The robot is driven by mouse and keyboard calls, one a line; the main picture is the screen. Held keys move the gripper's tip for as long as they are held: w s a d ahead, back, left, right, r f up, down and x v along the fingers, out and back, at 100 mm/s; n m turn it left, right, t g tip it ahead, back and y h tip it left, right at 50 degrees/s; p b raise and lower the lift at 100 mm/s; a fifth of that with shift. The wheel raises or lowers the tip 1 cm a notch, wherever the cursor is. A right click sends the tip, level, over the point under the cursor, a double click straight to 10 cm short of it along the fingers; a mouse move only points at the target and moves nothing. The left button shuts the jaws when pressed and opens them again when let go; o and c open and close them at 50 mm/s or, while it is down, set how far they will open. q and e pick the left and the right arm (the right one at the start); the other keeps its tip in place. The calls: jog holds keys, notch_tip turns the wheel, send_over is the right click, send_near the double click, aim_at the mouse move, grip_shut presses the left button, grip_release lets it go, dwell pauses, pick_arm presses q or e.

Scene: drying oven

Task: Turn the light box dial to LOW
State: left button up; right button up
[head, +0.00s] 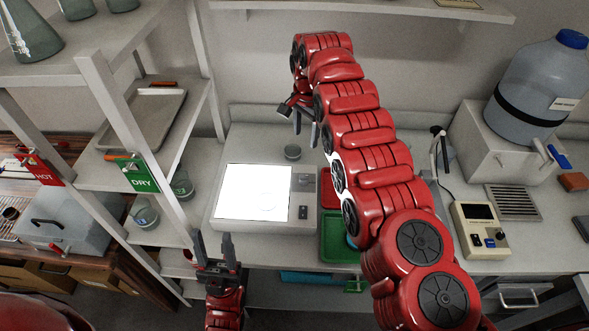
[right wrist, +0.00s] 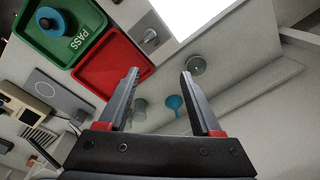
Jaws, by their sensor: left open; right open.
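The light box (head: 222,210) stands on the bench in the middle of the head view, its white panel glowing. In the right wrist view its dial (right wrist: 150,38) is a grey knob on a square plate, beside the red tray; its setting is too small to read. My right gripper (head: 305,128) is open and empty above the back of the bench, behind the light box. In the right wrist view the dial lies beyond its fingertips (right wrist: 160,75), apart from them. My left gripper (head: 212,240) is open and empty, in front of the light box's left front corner.
A red tray (right wrist: 112,68) and a green PASS tray (right wrist: 35,45) lie right of the light box. A small grey cup (head: 292,152) stands behind it; a blue funnel (right wrist: 175,102) shows in the wrist view. Shelves (head: 110,110) flank the left side. A water jug (head: 540,85) stands right.

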jog(key=s+r, duration=0.1)
jog(key=s, duration=0.1)
jog(key=b, duration=0.9)
send_over(304, 176)
jog(key=shift+g, duration=0.4)
notch_tip(304, 176, down, 9)
jog(key=shift+a+r, duration=0.1)
jog(key=shift+r, duration=0.1)
jog(key=shift+f+p, duration=0.25)
jog(key=shift+p, duration=0.35)
notch_tip(304, 176, down, 5)
jog(key=shift+r+p, duration=0.1)
jog(key=shift+p, duration=0.85)
jog(key=shift+f+b, duration=0.65)
jog(key=shift+f, duration=0.2)
jog(key=shift+w+f, duration=0.15)
jog(key=shift+f, duration=0.5)
